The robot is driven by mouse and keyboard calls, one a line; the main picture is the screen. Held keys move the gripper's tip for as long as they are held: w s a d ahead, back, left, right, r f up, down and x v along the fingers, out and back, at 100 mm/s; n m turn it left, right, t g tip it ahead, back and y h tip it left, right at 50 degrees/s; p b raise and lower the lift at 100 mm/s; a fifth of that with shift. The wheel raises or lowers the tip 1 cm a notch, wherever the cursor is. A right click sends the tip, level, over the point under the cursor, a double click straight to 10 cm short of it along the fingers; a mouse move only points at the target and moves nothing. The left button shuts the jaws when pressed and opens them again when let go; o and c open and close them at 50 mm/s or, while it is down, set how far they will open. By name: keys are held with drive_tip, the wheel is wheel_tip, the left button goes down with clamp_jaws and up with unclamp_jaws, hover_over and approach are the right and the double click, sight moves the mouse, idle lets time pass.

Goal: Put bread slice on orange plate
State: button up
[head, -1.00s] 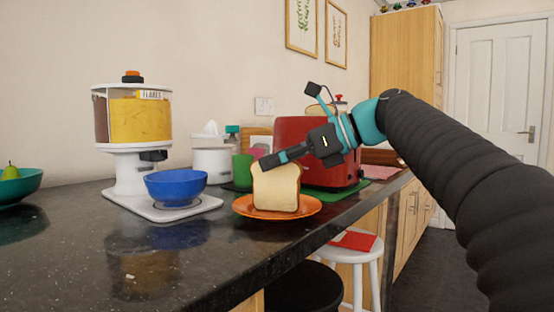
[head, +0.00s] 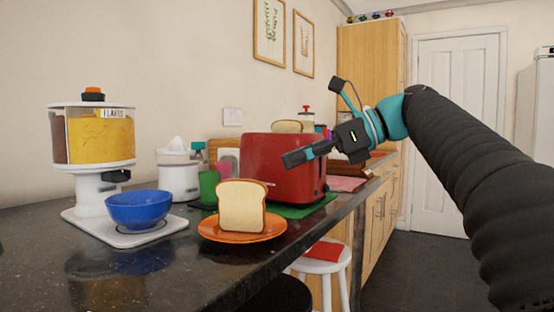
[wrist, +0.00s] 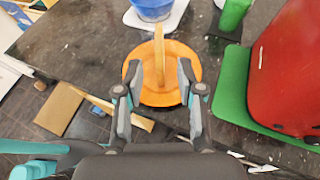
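The bread slice (head: 242,207) stands upright on the orange plate (head: 276,232) on the dark counter. In the wrist view the slice (wrist: 159,52) shows edge-on, standing over the plate (wrist: 186,62). My gripper (head: 292,158) is up and to the right of the slice in the head view, in front of the red toaster, and clear of the slice. In the wrist view my gripper (wrist: 158,74) has its two fingers wide apart with nothing held between them; the slice lies beyond the fingertips.
The red toaster (head: 285,170), with bread showing at its top (head: 288,126), stands on a green mat (head: 308,209) behind the plate. A blue bowl (head: 138,210) sits under the flakes dispenser (head: 95,140) at left. A white stool (head: 322,264) stands below the counter edge.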

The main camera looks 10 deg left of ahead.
drive_tip(key=shift+d+r, duration=0.15)
drive_tip(key=shift+d, duration=0.2)
drive_tip(key=s+d+f+n+t+h, duration=0.2)
drive_tip(key=s+d+f+n+h, duration=0.2)
drive_tip(key=f, duration=0.9)
drive_tip(key=s+d+f+n+t+h, duration=0.2)
drive_tip(key=s+d+f+n+h, duration=0.3)
drive_tip(key=f, duration=0.8)
drive_tip(key=s+d+f+n+t+h, duration=0.1)
drive_tip(key=s+d+f+n+h, duration=0.3)
drive_tip(key=s+d+f+n, duration=0.5)
drive_tip(key=s+d+f, duration=0.3)
drive_tip(key=s+f, duration=0.1)
drive_tip(key=shift+t+h, duration=0.3)
drive_tip(key=shift+t, duration=0.1)
